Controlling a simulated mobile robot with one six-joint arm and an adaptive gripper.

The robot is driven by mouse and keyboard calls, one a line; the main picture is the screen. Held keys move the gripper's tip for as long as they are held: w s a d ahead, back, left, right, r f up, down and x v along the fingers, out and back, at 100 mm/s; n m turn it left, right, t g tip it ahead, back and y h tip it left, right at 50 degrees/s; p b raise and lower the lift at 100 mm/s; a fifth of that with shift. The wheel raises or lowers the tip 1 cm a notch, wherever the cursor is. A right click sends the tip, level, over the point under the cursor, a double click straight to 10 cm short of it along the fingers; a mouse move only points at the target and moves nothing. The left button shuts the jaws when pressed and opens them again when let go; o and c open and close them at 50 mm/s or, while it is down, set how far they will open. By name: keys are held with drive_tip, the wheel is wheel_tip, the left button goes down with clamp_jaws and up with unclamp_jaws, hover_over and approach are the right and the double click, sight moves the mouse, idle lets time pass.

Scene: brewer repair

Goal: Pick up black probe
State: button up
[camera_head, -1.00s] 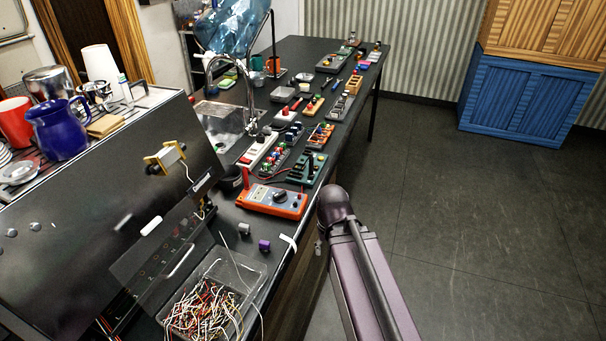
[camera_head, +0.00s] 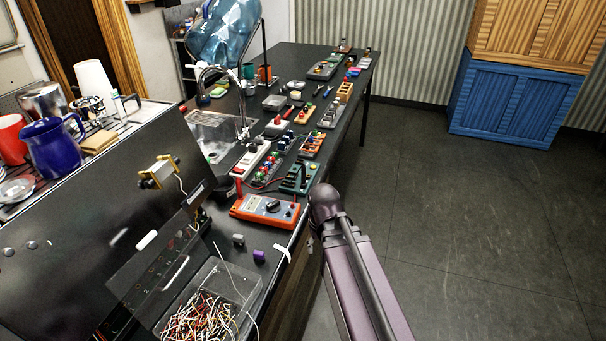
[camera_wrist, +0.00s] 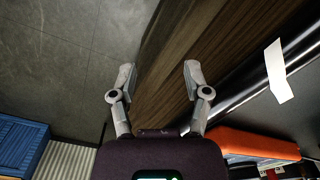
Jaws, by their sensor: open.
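An orange multimeter (camera_head: 265,209) lies on the black bench, with a red probe (camera_head: 239,188) upright at its left end. A thin black upright stick (camera_head: 303,173) stands at the green board just behind the multimeter; it looks like the black probe, but it is too small to be sure. My gripper (camera_wrist: 159,78) is open and empty in the wrist view, over the bench's wooden side and the floor. The multimeter's orange edge (camera_wrist: 252,144) is to its lower right there, apart from the fingers. In the head view my arm mostly hides the gripper.
A clear bin of wires (camera_head: 205,310) and small grey and purple blocks (camera_head: 259,256) sit at the near bench end. A white strip (camera_head: 283,254) hangs at the bench edge. Several boards (camera_head: 312,146) line the bench. A tall faucet (camera_head: 243,110) stands by the sink. The right floor is clear.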

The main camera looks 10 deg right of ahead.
sight(304, 166)
drive_tip(key=w+d+r+n+t+p, duration=0.1)
drive_tip(key=w+r+n+p, duration=0.1)
drive_tip(key=w+r+p, duration=2)
drive_tip(key=shift+w+r+n+t, duration=0.3)
drive_tip(key=shift+r+n, duration=0.1)
drive_tip(key=shift+r, duration=0.4)
drive_tip(key=shift+f, duration=0.1)
drive_tip(key=f+b, duration=0.5)
drive_tip(key=w+f+b, duration=0.1)
drive_tip(key=f+b, duration=0.2)
drive_tip(key=shift+a+f, duration=0.15)
drive_tip(key=shift+f, duration=0.05)
drive_tip(key=shift+f, duration=0.1)
drive_tip(key=shift+w+a+f+b, duration=0.1)
drive_tip(key=shift+a+f+b, duration=0.05)
drive_tip(key=shift+f+b, duration=1.2)
drive_tip(key=shift+w+a+f+b, duration=0.1)
drive_tip(key=shift+a+f+b, duration=0.05)
drive_tip(key=shift+f+b, duration=1.15)
drive_tip(key=shift+r, duration=0.2)
clamp_jaws()
